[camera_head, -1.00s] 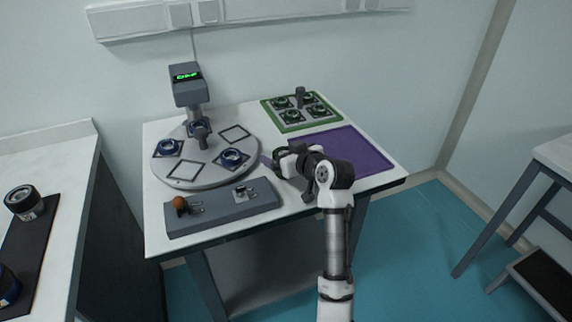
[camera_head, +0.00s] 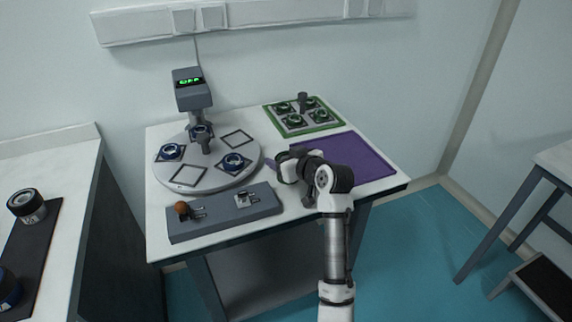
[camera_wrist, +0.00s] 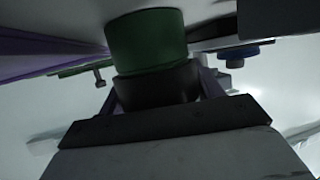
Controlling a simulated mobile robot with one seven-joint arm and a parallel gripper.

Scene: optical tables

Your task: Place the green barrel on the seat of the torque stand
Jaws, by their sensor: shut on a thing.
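The green barrel (camera_wrist: 147,38) fills the upper middle of the wrist view, with a dark round section (camera_wrist: 157,86) directly below it in the picture. My gripper (camera_head: 283,167) is over the table, at the left edge of the purple mat, and is shut on the barrel. A grey post unit with a green-lit display (camera_head: 189,84) stands at the back left, over a round grey plate (camera_head: 218,177). I cannot make out which part is the torque stand's seat.
The plate bears blue-ringed parts (camera_head: 234,162) and empty square outlines. A green-edged tray (camera_head: 333,125) with several parts is at the back right. The purple mat (camera_head: 350,160) looks bare.

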